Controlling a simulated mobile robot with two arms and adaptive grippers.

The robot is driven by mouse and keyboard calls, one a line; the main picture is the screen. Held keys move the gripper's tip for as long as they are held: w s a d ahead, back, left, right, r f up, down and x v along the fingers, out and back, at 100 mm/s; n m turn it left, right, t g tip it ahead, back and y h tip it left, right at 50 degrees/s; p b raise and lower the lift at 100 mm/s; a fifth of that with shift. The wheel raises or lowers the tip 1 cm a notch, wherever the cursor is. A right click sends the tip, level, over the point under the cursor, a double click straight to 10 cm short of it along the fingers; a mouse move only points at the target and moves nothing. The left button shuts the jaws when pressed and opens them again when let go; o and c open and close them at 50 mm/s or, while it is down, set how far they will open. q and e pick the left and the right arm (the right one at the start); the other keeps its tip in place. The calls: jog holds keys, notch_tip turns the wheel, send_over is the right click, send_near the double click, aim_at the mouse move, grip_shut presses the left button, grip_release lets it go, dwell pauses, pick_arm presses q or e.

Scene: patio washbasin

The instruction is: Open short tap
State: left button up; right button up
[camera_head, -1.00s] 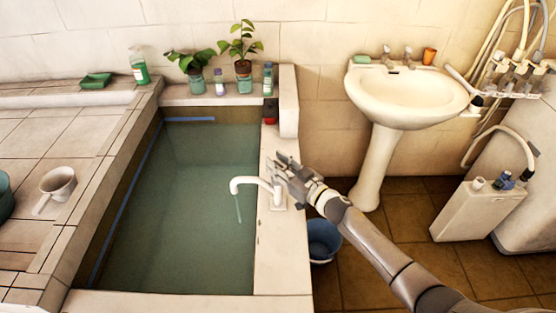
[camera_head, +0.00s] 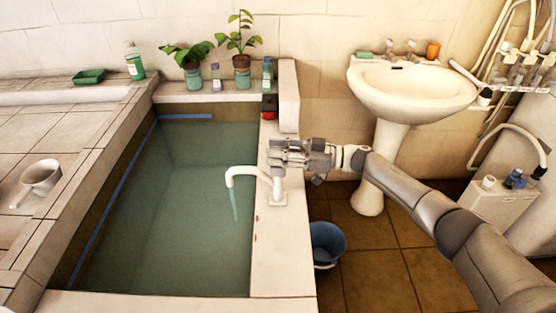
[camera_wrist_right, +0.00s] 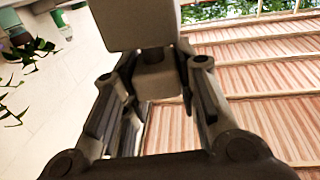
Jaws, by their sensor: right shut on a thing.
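The short white tap (camera_head: 255,174) stands on the right rim of the water-filled basin, its curved spout pointing left over the water. A thin greenish stream (camera_head: 235,205) falls from the spout. My right gripper (camera_head: 280,153) is at the top of the tap, reaching in from the right, and is shut on the tap's handle. The handle is mostly hidden by the fingers in the head view. In the right wrist view, a pale block (camera_wrist_right: 155,78) shows between my right gripper's fingers (camera_wrist_right: 155,100). My left gripper is not in view.
A blue bucket (camera_head: 326,243) stands on the floor below the arm. A pedestal sink (camera_head: 410,92) is behind at the right. Potted plants (camera_head: 242,70) and bottles line the back ledge.

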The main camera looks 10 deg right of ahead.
jog(key=shift+g, duration=0.3)
jog(key=o, duration=1)
jog(key=shift+o, duration=0.2)
jog(key=shift+d, duration=0.1)
jog(key=v, duration=1.1)
jog(key=shift+d, duration=0.4)
jog(key=shift+s+f, duration=0.1)
